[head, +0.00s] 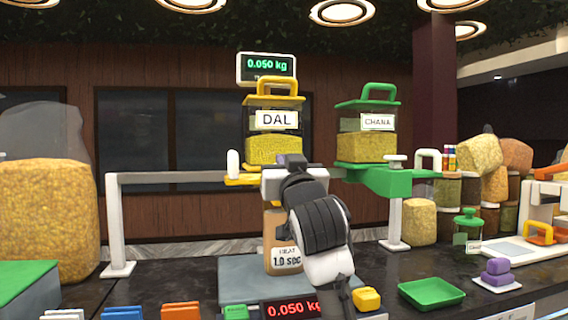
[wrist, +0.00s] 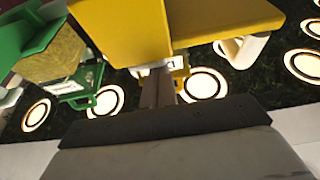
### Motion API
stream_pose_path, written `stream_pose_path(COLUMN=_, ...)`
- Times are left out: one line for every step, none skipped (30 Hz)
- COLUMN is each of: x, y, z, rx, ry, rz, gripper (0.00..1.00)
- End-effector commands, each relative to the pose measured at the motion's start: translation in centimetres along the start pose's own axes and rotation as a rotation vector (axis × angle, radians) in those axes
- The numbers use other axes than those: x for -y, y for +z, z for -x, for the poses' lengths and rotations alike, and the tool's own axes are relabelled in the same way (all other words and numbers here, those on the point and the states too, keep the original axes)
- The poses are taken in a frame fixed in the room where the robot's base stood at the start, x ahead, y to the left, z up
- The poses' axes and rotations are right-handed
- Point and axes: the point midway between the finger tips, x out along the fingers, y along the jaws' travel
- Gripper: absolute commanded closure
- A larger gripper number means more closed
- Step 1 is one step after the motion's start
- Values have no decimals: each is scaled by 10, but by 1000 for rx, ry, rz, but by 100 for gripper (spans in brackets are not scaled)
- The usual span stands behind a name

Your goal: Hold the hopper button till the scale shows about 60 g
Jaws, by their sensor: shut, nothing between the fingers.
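The yellow DAL hopper (head: 275,148) stands on the rail at centre, with yellow grain inside; its yellow underside (wrist: 125,30) fills the top of the wrist view. My gripper (head: 290,160) is shut and empty in front of the hopper's base. In the wrist view the shut fingers (wrist: 160,75) point up at a small pale fitting (wrist: 178,64) below the hopper; contact cannot be told. My arm and gripper hide the hopper's front outlet. The scale (head: 240,275) carries a brown container (head: 273,240), partly hidden. The red scale readout (head: 291,308) and the green upper display (head: 267,66) both show 0.050 kg.
The green CHANA hopper (head: 367,147) stands to the right on the same rail (head: 180,178). A green tray (head: 432,293) and a yellow block (head: 367,299) lie at front right. Coloured blocks (head: 181,311) line the front edge. A large grain sack (head: 48,215) stands left.

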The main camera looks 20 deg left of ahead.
Motion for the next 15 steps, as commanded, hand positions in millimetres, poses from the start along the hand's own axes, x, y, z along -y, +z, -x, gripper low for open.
stream_pose_path(x=0, y=5, z=-1, rx=12, ry=0, rz=-2, gripper=100)
stream_pose_path(x=0, y=5, z=-1, rx=12, ry=0, rz=-2, gripper=100)
stream_pose_path(x=0, y=4, z=-2, rx=12, ry=0, rz=-2, gripper=100)
stream_pose_path(x=0, y=4, z=-2, rx=12, ry=0, rz=-2, gripper=100)
stream_pose_path(x=0, y=2, z=-3, rx=12, ry=0, rz=-2, gripper=100)
stream_pose_path(x=0, y=-1, z=-4, rx=11, ry=0, rz=-2, gripper=100)
stream_pose_path(x=0, y=-4, z=-6, rx=11, ry=0, rz=-1, gripper=100)
stream_pose_path(x=-1, y=-7, z=-8, rx=10, ry=0, rz=-1, gripper=100)
stream_pose_path(x=-1, y=-13, z=-10, rx=9, ry=0, rz=-1, gripper=100)
stream_pose_path(x=-2, y=-18, z=-13, rx=9, ry=1, rz=-1, gripper=100)
stream_pose_path(x=-2, y=-23, z=-16, rx=8, ry=1, rz=-1, gripper=100)
stream_pose_path(x=-2, y=-27, z=-16, rx=4, ry=1, rz=0, gripper=100)
stream_pose_path(x=-2, y=-33, z=-18, rx=2, ry=1, rz=1, gripper=100)
stream_pose_path(x=-2, y=-40, z=-20, rx=0, ry=1, rz=1, gripper=100)
stream_pose_path(x=-3, y=-31, z=-4, rx=-1, ry=2, rz=1, gripper=100)
